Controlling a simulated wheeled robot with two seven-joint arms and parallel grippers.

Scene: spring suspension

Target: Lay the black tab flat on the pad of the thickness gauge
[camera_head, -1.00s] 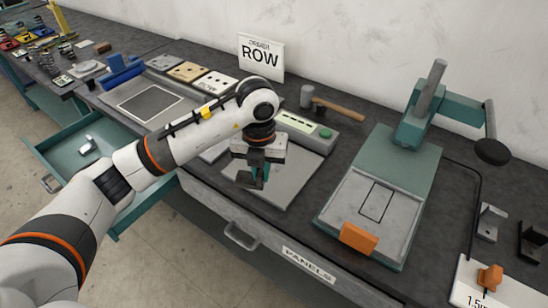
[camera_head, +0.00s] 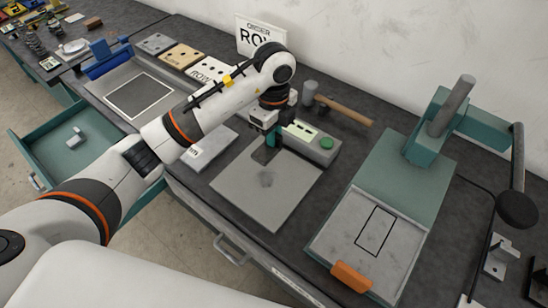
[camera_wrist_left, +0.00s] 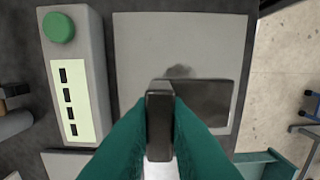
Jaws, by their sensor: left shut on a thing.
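My left gripper (camera_head: 270,146) is shut on the black tab (camera_head: 265,155), a dark, L-shaped-looking piece. In the left wrist view, the tab (camera_wrist_left: 203,102) has an upright part between the green fingers (camera_wrist_left: 160,118) and a flat part reaching right. It is over a light grey plate (camera_head: 262,205), near the plate's back edge; I cannot tell if it touches. A grey box (camera_head: 310,145) with a display and green button stands at that edge. I cannot tell for sure whether the plate is the gauge's pad. My right gripper is not in view.
A teal stand (camera_head: 400,165) with a column and an outlined bed is to the right, with an orange block (camera_head: 350,277) at its front. A hammer (camera_head: 345,111) lies behind the grey box. An open teal drawer (camera_head: 80,150) sticks out at the left.

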